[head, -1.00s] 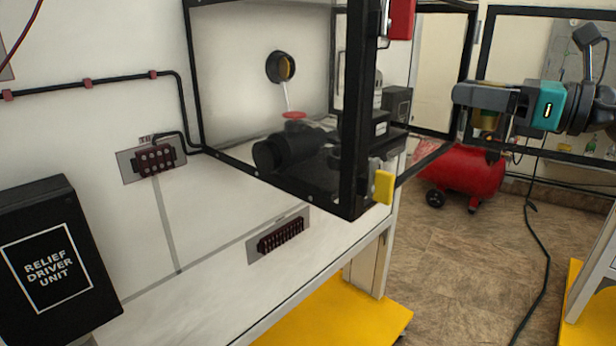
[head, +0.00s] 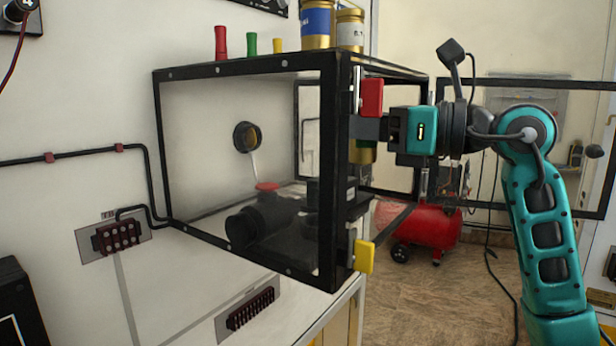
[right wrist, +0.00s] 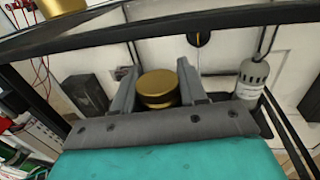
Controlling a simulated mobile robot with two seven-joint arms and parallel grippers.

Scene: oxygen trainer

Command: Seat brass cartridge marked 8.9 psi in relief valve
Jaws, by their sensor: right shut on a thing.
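My right gripper (head: 362,128) is shut on a brass cartridge (head: 363,153), at the right side of the black-framed clear enclosure (head: 250,70), beside its front post and just below a red block. The right wrist view shows the round brass top of the cartridge (right wrist: 157,86) between the two grey fingers. No marking on it is readable. Inside the enclosure lies a dark cylindrical body (head: 262,222) with a red disc (head: 267,186); I cannot tell whether it is the relief valve. My left gripper is not in view.
Two brass jars (head: 317,22) and (head: 350,30) stand on the enclosure's top, with red, green and yellow pegs (head: 221,43) to their left. A yellow latch (head: 363,256) sticks out at the lower front corner. A red compressor (head: 428,234) stands on the floor behind.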

